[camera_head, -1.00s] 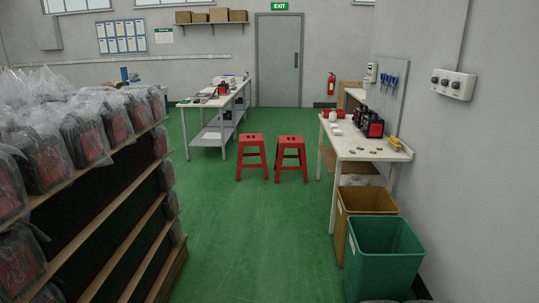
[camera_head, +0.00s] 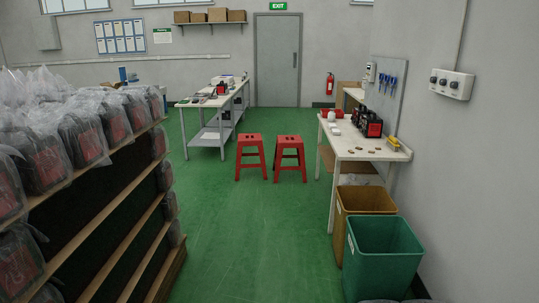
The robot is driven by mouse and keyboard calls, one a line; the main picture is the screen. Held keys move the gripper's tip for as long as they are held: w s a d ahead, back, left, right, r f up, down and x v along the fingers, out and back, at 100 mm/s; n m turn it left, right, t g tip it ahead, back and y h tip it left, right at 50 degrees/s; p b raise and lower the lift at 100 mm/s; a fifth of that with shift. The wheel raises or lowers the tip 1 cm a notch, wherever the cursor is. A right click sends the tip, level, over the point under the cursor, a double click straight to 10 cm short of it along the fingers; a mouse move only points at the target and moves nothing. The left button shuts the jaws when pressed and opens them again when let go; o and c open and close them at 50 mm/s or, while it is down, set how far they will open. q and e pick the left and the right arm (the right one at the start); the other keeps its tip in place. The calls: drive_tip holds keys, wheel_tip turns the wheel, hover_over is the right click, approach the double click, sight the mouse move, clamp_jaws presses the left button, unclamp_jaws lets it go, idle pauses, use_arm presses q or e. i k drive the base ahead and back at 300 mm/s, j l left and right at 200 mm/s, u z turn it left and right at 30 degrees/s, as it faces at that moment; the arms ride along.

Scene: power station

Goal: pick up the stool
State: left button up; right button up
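Two red stools stand upright side by side on the green floor, in the middle distance of the head view. The left stool (camera_head: 251,141) is near the white workbench. The right stool (camera_head: 290,142) is a little apart from it, closer to the table on the right. Both have dark slots in the seat and nothing on top. Neither of my grippers shows in the view.
A shelf with bagged items (camera_head: 95,215) lines the left side. On the right stand a white table (camera_head: 365,148), a brown bin (camera_head: 362,200) and a green bin (camera_head: 383,240). A workbench (camera_head: 215,100) stands behind. The green floor (camera_head: 235,240) up to the stools is clear.

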sight(250, 155)
drive_tip(key=i, duration=6.45)
drive_tip(key=j+u, duration=0.05)
drive_tip(key=j, duration=0.2)
